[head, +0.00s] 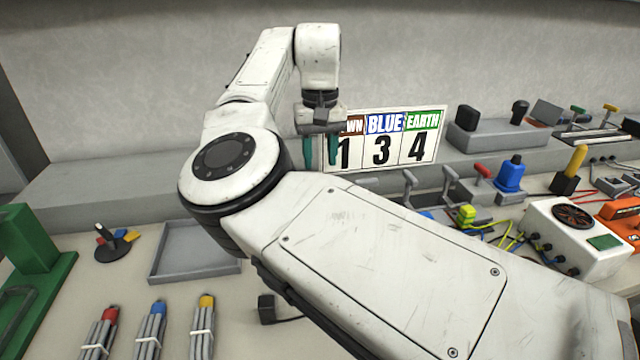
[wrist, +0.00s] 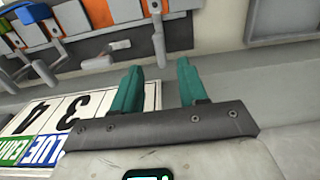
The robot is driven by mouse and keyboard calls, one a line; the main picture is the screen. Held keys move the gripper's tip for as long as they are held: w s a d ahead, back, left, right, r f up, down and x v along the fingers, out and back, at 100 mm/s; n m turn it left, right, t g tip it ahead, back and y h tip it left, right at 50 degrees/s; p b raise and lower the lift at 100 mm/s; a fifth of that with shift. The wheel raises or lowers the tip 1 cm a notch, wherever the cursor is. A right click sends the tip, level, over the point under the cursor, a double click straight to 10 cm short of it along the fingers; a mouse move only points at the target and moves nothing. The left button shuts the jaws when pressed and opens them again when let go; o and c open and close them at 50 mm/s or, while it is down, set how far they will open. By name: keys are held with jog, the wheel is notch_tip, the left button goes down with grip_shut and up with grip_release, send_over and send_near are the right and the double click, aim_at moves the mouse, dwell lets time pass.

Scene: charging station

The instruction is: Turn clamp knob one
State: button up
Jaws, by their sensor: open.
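My gripper (head: 321,152) is open and empty in front of the wire sign, left of the grey levers. In the wrist view its two teal fingers (wrist: 158,72) stand apart with nothing between them. A clamp block with orange parts (wrist: 80,22) on a dark grey base shows at the top of the wrist view. Grey levers with rounded ends (wrist: 157,40) stick out from it, apart from the fingers. I cannot tell which one is clamp knob one.
The sign (head: 385,140) reads BLUE 3 and EARTH 4, with a partly hidden panel marked 1. A grey tray (head: 197,277) and tied cable bundles (head: 150,330) lie at left. A white box with a black wheel (head: 578,245) stands at right.

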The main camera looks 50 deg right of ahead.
notch_tip(320, 180, down, 7)
jog(key=shift+b, duration=0.3)
jog(key=shift+c, duration=0.2)
grip_shut()
